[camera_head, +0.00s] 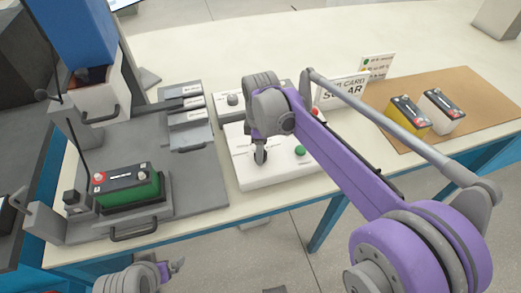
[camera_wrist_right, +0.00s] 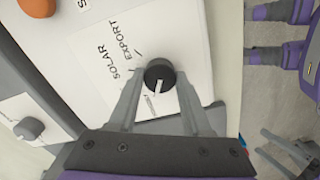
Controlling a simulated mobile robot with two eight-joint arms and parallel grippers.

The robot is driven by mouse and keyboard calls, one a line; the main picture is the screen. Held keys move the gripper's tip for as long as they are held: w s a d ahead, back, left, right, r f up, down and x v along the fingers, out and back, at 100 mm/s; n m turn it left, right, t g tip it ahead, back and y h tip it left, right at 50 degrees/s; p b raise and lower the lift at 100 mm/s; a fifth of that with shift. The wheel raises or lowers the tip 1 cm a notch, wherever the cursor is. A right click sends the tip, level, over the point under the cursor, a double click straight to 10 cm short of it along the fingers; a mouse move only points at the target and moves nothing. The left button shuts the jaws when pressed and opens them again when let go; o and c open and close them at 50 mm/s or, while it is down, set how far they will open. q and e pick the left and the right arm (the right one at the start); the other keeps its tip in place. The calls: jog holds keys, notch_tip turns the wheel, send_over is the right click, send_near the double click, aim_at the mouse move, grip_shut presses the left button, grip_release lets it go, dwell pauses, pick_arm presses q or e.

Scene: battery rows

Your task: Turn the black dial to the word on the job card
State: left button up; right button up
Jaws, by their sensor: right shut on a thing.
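The black dial (camera_wrist_right: 160,74) sits on a white panel (camera_wrist_right: 95,45), with the words SOLAR and EXPORT beside it and a third word partly hidden. Its white pointer line faces down and slightly left in the wrist view, away from SOLAR and EXPORT. My right gripper (camera_wrist_right: 160,84) is shut on the dial, one finger on each side. In the head view my right gripper (camera_head: 260,155) reaches down onto the white control box (camera_head: 250,180) and hides the dial. The job card (camera_head: 340,92) stands behind, partly covered by my arm; its word reads as SOLAR. My left gripper (camera_head: 171,268) is empty, fingers apart, low left.
A green battery (camera_head: 128,187) sits in a grey fixture (camera_head: 190,190) at left. A yellow battery (camera_head: 408,115) and a white battery (camera_head: 440,110) stand on a brown mat (camera_head: 480,100). A green button (camera_head: 299,151) is right of my right gripper.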

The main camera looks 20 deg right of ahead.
jog(key=shift+m, duration=0.3)
grip_shut()
jog(key=m+p, duration=0.1)
jog(key=m, duration=0.2)
jog(key=shift+r, duration=0.1)
jog(key=m+p, duration=0.1)
jog(key=m, duration=0.3)
jog(key=m+p, duration=0.1)
jog(key=m, duration=0.3)
jog(key=shift+m, duration=2.1)
jog(key=o, duration=1.2)
grip_release()
jog(key=shift+o, duration=0.2)
